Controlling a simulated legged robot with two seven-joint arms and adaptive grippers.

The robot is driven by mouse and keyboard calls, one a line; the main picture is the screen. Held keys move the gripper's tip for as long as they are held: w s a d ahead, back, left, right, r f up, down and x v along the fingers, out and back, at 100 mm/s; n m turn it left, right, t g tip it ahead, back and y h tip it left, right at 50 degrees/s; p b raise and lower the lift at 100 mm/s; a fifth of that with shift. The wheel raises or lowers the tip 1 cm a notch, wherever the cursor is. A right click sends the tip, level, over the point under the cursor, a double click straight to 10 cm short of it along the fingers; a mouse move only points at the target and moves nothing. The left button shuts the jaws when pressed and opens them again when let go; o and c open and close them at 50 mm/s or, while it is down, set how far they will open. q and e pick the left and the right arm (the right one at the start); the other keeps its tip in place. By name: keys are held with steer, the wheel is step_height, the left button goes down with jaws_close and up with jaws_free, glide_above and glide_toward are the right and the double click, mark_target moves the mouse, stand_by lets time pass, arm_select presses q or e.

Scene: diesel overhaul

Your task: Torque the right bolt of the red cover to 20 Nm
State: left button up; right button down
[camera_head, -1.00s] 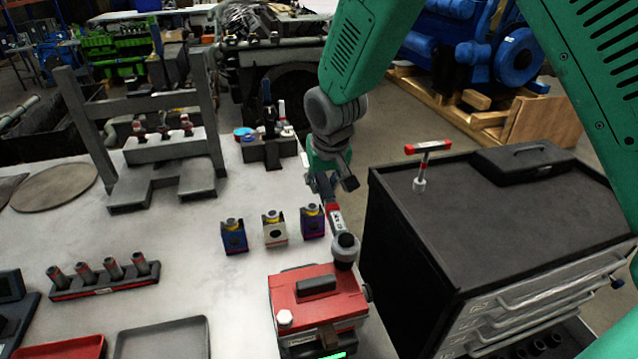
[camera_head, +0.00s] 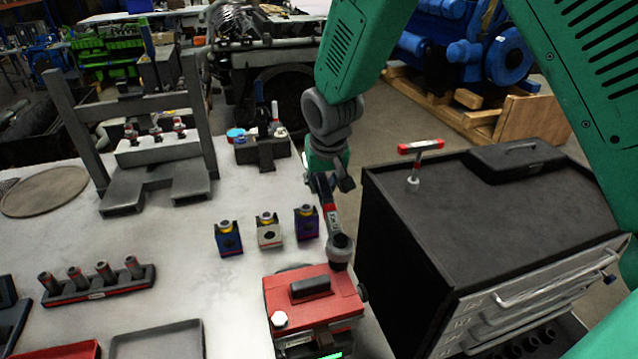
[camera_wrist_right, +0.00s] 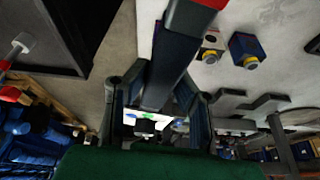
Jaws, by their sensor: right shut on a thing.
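The red cover (camera_head: 345,291) lies at the front of the white table in the head view. A white bolt head (camera_head: 279,320) shows at its left. My right gripper (camera_head: 322,187) is shut on the torque wrench (camera_head: 333,219), which has a dark shaft with a red part. The wrench's round head (camera_head: 340,250) is over the cover's back right corner and hides the right bolt. Whether it is seated on the bolt cannot be told. In the right wrist view, the wrench (camera_wrist_right: 172,65) runs up from between the fingers of my right gripper (camera_wrist_right: 160,108). My left gripper is not in view.
Three small blocks (camera_head: 269,232) stand left of the wrench. A black tool cabinet (camera_head: 410,245) with a red-handled T-shaped tool (camera_head: 420,148) stands close on the right. A socket rack (camera_head: 100,286) and a grey tray (camera_head: 158,342) lie left of the cover.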

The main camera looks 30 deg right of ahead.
steer(key=shift+s+d, duration=0.1)
steer(key=shift+d, duration=0.2)
steer(key=w+a+n+y, duration=0.1)
steer(key=a+n+y, duration=0.1)
steer(key=a+n, duration=0.5)
steer(key=a, duration=0.5)
steer(key=shift+n, duration=0.3)
stand_by(0.7)
steer(key=shift+d+r, duration=0.1)
steer(key=shift+d, duration=0.1)
steer(key=shift+w+d, duration=0.1)
steer(key=shift+d, duration=0.15)
steer(key=shift+d, duration=0.1)
steer(key=shift+w+d, duration=0.15)
steer(key=shift+d, duration=0.25)
